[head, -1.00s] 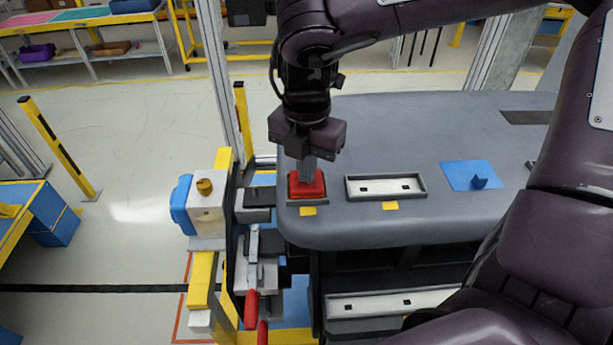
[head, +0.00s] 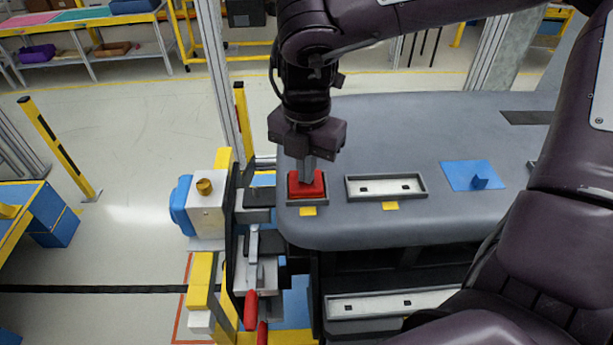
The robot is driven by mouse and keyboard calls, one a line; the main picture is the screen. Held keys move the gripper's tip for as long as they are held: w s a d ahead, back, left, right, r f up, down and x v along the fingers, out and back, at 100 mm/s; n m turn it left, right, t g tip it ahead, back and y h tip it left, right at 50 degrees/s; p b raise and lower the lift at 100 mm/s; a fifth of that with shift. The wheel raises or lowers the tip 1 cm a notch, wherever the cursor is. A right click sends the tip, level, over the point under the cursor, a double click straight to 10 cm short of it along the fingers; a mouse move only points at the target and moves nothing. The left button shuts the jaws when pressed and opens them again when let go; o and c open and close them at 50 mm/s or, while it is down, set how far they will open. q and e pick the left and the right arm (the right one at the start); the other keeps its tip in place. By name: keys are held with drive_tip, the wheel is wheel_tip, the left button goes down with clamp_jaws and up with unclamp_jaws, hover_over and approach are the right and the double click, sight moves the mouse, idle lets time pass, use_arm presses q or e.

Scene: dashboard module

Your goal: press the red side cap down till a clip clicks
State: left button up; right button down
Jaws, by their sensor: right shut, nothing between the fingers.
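The red side cap (head: 298,191) sits in a small grey recess (head: 293,203) at the left front corner of the grey dashboard (head: 420,125). My right gripper (head: 306,183) points straight down, with its fingers shut and empty. Its fingertips are on top of the cap and appear to touch it, hiding part of its upper face. The cap lies roughly level inside the recess rim. Whether a clip is engaged cannot be seen. My left gripper is not in view.
Right of the cap are an open grey tray with a white inside (head: 384,187) and a blue plate with a tab (head: 466,176). A fixture with red-handled clamps (head: 251,308) and a blue-capped block (head: 207,211) stands left of the dashboard. Yellow tabs mark the front edge.

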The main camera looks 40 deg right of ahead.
wheel_tip(320, 180, up, 8)
drive_tip(key=p, duration=0.5)
drive_tip(key=shift+f, duration=0.15)
idle(0.6)
